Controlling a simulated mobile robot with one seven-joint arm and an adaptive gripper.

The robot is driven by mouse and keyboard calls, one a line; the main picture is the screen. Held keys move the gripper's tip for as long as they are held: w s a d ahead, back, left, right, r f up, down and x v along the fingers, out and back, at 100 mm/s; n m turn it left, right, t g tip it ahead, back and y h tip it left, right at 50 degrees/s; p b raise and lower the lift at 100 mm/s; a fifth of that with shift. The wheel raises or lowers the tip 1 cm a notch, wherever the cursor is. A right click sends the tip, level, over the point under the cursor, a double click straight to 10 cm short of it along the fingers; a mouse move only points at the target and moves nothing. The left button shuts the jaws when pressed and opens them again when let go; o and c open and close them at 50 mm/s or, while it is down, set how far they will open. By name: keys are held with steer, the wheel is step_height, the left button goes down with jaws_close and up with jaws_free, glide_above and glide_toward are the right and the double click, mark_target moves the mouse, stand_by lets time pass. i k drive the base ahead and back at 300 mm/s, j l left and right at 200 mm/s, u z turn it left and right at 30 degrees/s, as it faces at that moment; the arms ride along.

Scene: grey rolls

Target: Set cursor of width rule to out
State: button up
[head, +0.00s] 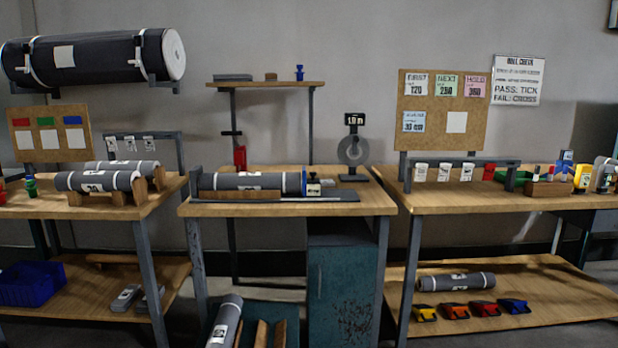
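The width rule (270,196) appears to be the long dark base with a pale strip along the front of the middle table. A small cursor-like block (313,187), dark and white with a yellowish part, stands on it near its right part. A grey roll (245,182) lies along the rule, with a blue upright piece (304,180) at its right end, right beside the block. The scale marks are too small to read, and I cannot tell the cursor's exact setting. My gripper is not in view.
More rolls (97,181) rest on the left table. The right table (450,197) holds tags, markers and tools. A roll (225,322) leans below.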

mark_target(311, 187)
steer(key=i+l, duration=1.85)
steer(key=i+j+u, duration=0.05)
steer(key=j, duration=0.05)
